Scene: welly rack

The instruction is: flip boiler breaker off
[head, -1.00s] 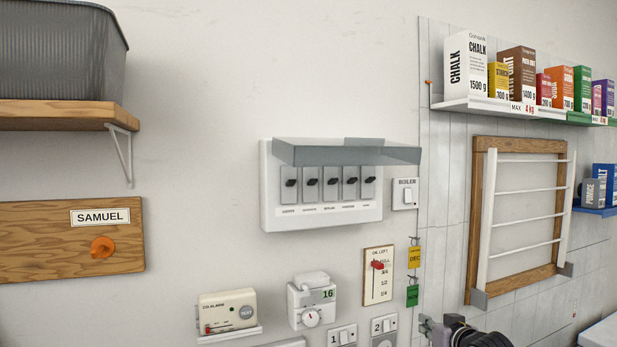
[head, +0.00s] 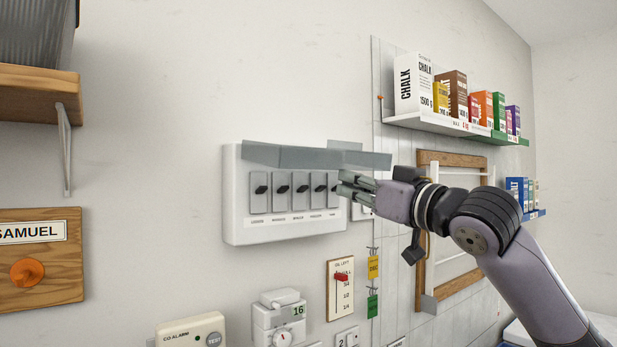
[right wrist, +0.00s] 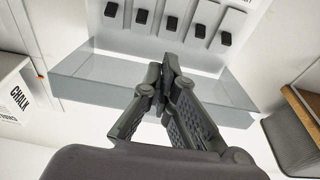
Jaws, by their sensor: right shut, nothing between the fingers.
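A white breaker box (head: 232,190) hangs on the wall with its grey see-through cover (head: 300,157) swung up. It holds a row of several breakers with black levers, all set alike. The small label under the middle breaker (head: 298,190) seems to read boiler, but is hard to make out. My right gripper (head: 346,187) is shut and empty, at the box's right end beside the rightmost breaker (head: 318,190). In the right wrist view the closed fingertips (right wrist: 163,83) overlap the cover (right wrist: 105,75), below the lever row; contact cannot be told. My left gripper is out of view.
A wall switch (head: 361,212), labelled boiler in the earlier frame, is partly hidden behind my right gripper. Below are an oil gauge (head: 340,290), a timer (head: 280,322) and a CO alarm (head: 192,333). A shelf of boxes (head: 455,125) and a drying rack (head: 425,240) are right.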

